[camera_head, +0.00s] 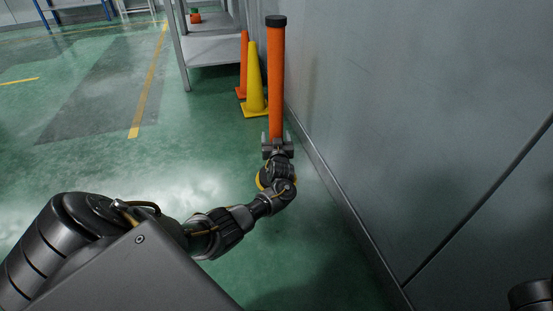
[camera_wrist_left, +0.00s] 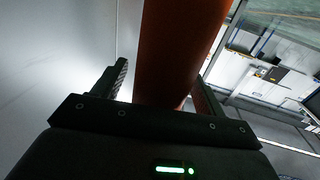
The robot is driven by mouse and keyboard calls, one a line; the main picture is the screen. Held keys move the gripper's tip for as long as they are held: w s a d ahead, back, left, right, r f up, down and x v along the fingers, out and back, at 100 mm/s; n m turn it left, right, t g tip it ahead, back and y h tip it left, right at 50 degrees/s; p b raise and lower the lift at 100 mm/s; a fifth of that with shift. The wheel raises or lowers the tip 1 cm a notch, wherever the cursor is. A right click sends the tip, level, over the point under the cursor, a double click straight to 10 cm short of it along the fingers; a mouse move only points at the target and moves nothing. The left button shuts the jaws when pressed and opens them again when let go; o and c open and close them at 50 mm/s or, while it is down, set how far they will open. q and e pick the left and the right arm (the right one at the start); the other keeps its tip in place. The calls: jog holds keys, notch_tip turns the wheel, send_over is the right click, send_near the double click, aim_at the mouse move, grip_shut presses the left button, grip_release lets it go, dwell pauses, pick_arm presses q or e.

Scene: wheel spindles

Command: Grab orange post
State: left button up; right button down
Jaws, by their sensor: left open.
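The orange post (camera_head: 276,85) with a black cap stands upright close to the grey wall, in front of the traffic cones. My left gripper (camera_head: 277,138) is at the lower visible part of the post. In the left wrist view the orange post (camera_wrist_left: 178,50) rises between the two spread fingers and fills most of the gap. The left gripper is open, with clear space between the left finger and the post. The right finger is partly hidden by the post. The post's base is hidden behind my gripper and wrist. My right gripper is not in view.
A yellow cone (camera_head: 256,82) and an orange cone (camera_head: 242,68) stand just behind the post. A grey metal shelf (camera_head: 212,50) is behind them on the left. The wall (camera_head: 420,110) runs close along the right. The green floor (camera_head: 90,135) on the left is free.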

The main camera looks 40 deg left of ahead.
pick_arm(q)
jog(key=shift+w+a, duration=0.15)
jog(key=shift+w, duration=0.05)
grip_shut()
dwell(0.4)
jog(key=shift+r, duration=0.2)
